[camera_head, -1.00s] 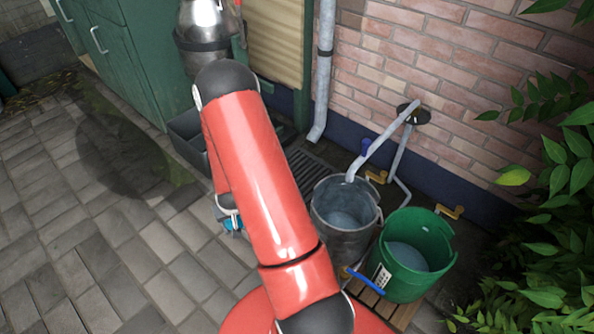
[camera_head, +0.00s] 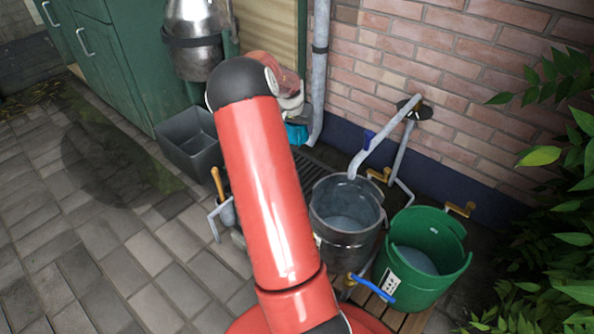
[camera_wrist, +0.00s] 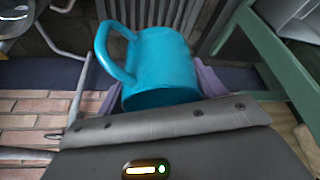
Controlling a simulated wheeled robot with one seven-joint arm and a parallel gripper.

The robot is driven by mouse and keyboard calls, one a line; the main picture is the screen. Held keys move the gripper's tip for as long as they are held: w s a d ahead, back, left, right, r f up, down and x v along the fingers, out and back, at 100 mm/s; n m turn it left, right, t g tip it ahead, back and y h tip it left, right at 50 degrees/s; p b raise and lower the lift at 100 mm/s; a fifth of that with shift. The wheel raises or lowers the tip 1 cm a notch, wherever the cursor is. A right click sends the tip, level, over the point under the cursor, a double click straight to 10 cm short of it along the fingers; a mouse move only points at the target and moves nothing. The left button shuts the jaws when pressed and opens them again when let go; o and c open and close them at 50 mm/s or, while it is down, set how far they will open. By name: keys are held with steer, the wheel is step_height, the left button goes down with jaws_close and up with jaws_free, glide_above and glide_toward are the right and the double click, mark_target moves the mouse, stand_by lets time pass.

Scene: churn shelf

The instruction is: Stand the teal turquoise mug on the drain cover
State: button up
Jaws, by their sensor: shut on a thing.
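The teal turquoise mug (camera_head: 297,133) shows in the head view beside the foot of the grey downpipe, partly hidden by my arm. In the wrist view the mug (camera_wrist: 165,58) fills the middle, its handle to the left. My gripper (camera_wrist: 162,82) is shut on it, with a purple-grey finger on each side. The drain cover (camera_head: 322,168) is a dark slatted grate by the wall, partly hidden by my arm and the metal bucket. Its slats (camera_wrist: 215,18) show past the mug in the wrist view. The mug appears held above the ground; the exact gap is unclear.
A grey metal bucket (camera_head: 345,240) and a green bucket (camera_head: 425,285) stand at the right under taps. The downpipe (camera_head: 321,75) comes down close to the mug. A grey bin (camera_head: 187,148) stands left of my arm. Paving at the left is clear.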

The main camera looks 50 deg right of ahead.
step_height(320, 180, down, 17)
steer(key=b, duration=0.2)
steer(key=shift+b, duration=0.3)
steer(key=shift+f, duration=0.1)
steer(key=o, duration=1)
